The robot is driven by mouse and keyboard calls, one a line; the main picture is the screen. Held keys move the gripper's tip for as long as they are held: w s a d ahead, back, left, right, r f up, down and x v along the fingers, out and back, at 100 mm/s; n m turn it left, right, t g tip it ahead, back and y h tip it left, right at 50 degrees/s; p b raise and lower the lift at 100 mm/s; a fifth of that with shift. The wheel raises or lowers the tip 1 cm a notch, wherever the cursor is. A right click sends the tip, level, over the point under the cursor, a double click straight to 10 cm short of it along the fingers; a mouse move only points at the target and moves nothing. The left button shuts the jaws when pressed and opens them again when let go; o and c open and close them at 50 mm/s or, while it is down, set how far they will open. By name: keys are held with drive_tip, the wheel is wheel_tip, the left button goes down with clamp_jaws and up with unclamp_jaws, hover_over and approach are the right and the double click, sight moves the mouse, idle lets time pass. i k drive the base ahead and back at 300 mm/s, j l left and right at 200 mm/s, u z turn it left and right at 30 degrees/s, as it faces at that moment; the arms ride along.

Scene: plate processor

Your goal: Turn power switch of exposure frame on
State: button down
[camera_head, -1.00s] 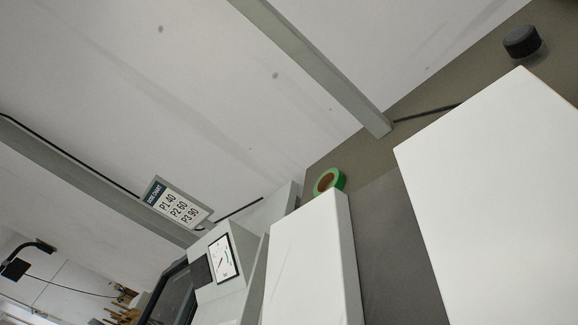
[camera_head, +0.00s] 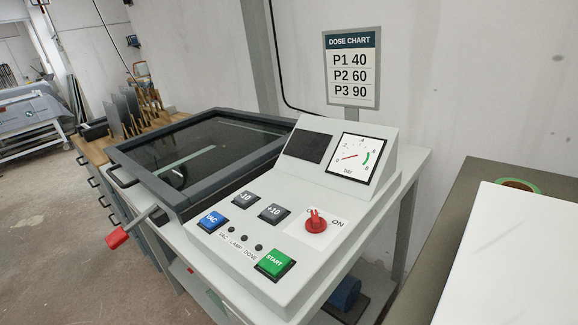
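The exposure frame (camera_head: 200,150) stands left of centre, with a dark glass bed in a grey frame. Its sloped light-grey control panel (camera_head: 262,205) faces me. The red rotary power switch (camera_head: 316,220) sits on the right part of the panel, on a white plate with an "ON" label (camera_head: 337,223) to its right. The knob's grip looks roughly upright, not turned toward "ON". The display (camera_head: 307,146) is dark and the small indicator lamps (camera_head: 245,240) look unlit. My gripper is not in view.
A gauge (camera_head: 357,160) reads near zero. A red-handled lever (camera_head: 118,238) juts out left. A white slab (camera_head: 515,255) and green tape roll (camera_head: 520,186) lie right.

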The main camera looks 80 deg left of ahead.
sight(315, 225)
drive_tip(key=u, duration=1.4)
drive_tip(key=k+j+u, duration=0.2)
drive_tip(key=k+u, duration=0.15)
drive_tip(key=k, duration=0.15)
